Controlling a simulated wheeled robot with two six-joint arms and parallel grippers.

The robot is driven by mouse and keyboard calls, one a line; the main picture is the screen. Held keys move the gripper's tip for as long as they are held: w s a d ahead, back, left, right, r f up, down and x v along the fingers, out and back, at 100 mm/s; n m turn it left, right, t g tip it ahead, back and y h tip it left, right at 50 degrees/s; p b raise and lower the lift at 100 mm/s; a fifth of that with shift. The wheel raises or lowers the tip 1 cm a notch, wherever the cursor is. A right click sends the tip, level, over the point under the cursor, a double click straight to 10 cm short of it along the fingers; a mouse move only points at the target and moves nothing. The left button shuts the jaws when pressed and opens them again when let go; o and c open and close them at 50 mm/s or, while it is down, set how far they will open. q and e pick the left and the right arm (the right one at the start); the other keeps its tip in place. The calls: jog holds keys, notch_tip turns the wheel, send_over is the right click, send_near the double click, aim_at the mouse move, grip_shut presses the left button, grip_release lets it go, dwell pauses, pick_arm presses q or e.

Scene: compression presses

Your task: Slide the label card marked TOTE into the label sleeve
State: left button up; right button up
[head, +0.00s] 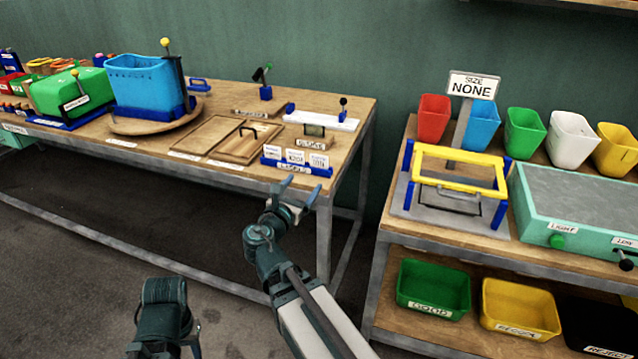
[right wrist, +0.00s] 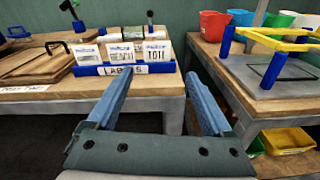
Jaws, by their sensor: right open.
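The label card that seems to read TOTE (right wrist: 157,52) stands upright at the right end of a blue rack (right wrist: 98,71) marked LABELS, beside two other white cards. In the head view the card (head: 319,161) and rack (head: 325,172) are at the front right of the left table. My left gripper's fingers are unclear at bottom left.
A wooden board with a black handle (head: 236,140) lies left of the rack. A blue bin (head: 142,82) stands on a round board further left. The right bench holds a yellow-framed press (head: 458,180). A floor gap separates the two.

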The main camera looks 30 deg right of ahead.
aim_at(319, 157)
jog(key=shift+n+t, duration=0.3)
jog(key=shift+n, duration=0.5)
jog(key=x, duration=0.9)
jog(key=shift+w+d+r, duration=0.1)
jog(key=shift+w+r, duration=0.05)
jog(key=shift+r, duration=0.05)
jog(key=x, duration=0.5)
jog(key=shift+w, duration=0.2)
jog(key=c, duration=1.1)
